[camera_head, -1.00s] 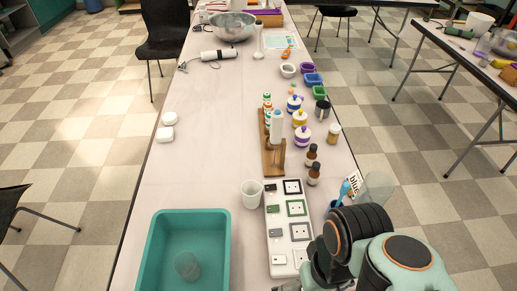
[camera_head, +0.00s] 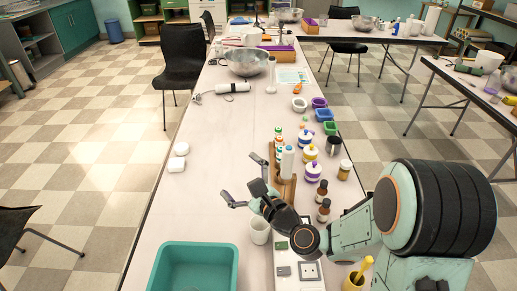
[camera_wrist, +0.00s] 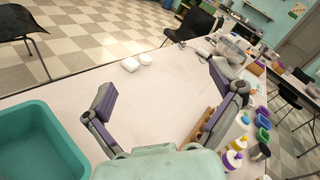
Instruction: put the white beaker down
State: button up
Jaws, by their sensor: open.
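The white beaker (camera_head: 260,230) stands upright on the table (camera_head: 150,215), between the teal tub and the white socket board. My gripper (camera_head: 240,178) is open and empty above the table, with its fingers spread toward the left and the far end. The beaker is just below and in front of my gripper in the head view, outside the fingers. My wrist hides part of the beaker's right side. In the wrist view my gripper (camera_wrist: 160,88) shows two spread fingers with only bare table between them. The beaker does not show there.
The teal tub (camera_head: 196,268) stands at the near left. The white socket board (camera_head: 283,268) lies right of the beaker. A wooden rack (camera_head: 287,190) with bottles and brown bottles (camera_head: 322,190) stand close by my arm. The table's left middle is clear around two white soap-like pieces (camera_head: 178,158).

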aim_at(264, 232)
jog(key=d+f+m+h, duration=0.1)
jog(key=d+f+m, duration=0.1)
jog(key=f, duration=0.5)
jog(key=s+d+f+m+g+h, duration=0.1)
jog(key=f+m, duration=0.3)
jog(key=f, duration=0.4)
jog(key=d+f+m+h, duration=0.2)
jog(key=d+f+m, duration=0.1)
jog(key=f, duration=0.4)
jog(key=shift+s+d+f+m+g, duration=0.15)
jog(key=shift+s+d+m+g, duration=0.15)
jog(key=shift+m, duration=0.3)
jog(key=shift+w+f+h, duration=0.15)
jog(key=shift+f+h, duration=0.05)
jog(key=shift+h, duration=0.1)
jog(key=shift+x, duration=3.1)
jog(key=shift+r, duration=0.1)
jog(key=c, duration=1.2)
jog(key=shift+o, duration=0.2)
jog(key=shift+r, duration=0.1)
